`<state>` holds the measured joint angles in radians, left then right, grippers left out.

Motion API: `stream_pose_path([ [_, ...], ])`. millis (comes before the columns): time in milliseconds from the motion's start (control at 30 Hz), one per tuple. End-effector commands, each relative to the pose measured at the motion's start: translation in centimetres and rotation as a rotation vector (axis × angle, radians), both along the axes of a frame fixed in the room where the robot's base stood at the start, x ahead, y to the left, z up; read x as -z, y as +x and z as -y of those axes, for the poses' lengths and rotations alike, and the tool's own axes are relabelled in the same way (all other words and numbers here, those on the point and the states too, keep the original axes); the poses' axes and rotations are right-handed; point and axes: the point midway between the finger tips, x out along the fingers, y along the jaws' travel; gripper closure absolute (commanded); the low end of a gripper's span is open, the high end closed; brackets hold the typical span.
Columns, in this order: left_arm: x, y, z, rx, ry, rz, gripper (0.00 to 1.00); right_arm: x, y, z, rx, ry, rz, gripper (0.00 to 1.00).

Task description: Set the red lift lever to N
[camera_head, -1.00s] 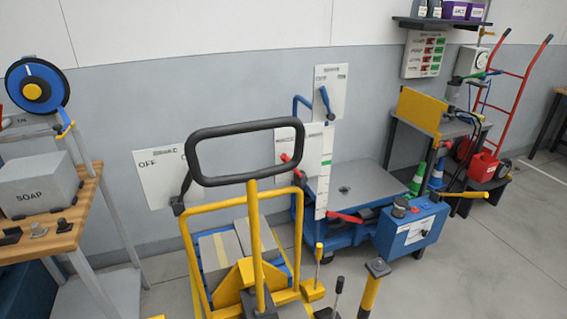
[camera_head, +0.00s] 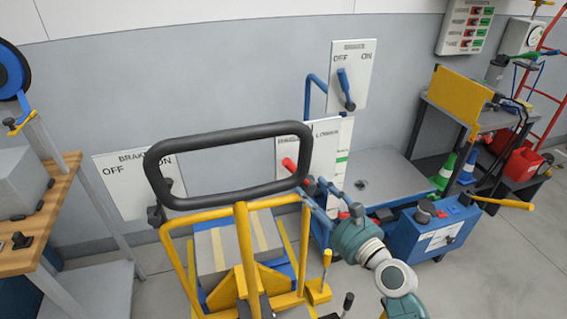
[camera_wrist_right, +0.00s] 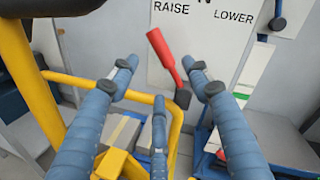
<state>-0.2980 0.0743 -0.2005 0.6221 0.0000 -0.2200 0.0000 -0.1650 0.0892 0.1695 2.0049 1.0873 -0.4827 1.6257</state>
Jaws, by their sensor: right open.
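The red lift lever (camera_head: 290,165) is on a white panel (camera_head: 329,140) behind the cart's black handle. In the right wrist view the red lever (camera_wrist_right: 164,50) tilts up and left, towards the word RAISE. LOWER is printed to the right. My right gripper (camera_head: 318,188) is open, its blue fingers close to the panel, just right of and below the lever. In the wrist view the open fingers (camera_wrist_right: 163,78) spread around the lever's lower part, apparently not touching it. My left gripper is out of view.
A yellow cart with a black loop handle (camera_head: 230,138) stands in front, close to my right gripper. A blue-based lift table (camera_head: 385,180) is at the right. A BRAKE panel (camera_head: 352,75) with a blue lever hangs above. A wooden bench (camera_head: 62,190) is at the left.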

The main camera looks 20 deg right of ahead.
Motion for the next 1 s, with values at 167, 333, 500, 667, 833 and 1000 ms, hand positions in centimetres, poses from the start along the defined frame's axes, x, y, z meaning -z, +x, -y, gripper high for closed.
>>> stream_pose_path([
  [167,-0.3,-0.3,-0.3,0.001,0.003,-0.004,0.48,-0.6,1.7,-0.5,0.000,0.014,0.006,0.52],
  [333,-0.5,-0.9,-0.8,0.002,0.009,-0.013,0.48,-0.5,4.9,-1.4,-0.001,0.011,0.005,0.52],
  [500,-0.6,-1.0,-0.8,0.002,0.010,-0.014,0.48,-0.4,7.8,-2.2,-0.001,0.009,0.004,0.52],
  [667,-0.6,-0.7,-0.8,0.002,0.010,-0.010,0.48,-0.3,9.6,-2.7,0.000,0.008,0.003,0.52],
  [833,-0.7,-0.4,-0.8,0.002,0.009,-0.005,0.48,-0.2,10.3,-2.9,0.000,0.007,0.003,0.52],
  [1000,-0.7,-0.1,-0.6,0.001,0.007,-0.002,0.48,-0.2,10.3,-2.9,0.000,0.007,0.003,0.52],
])
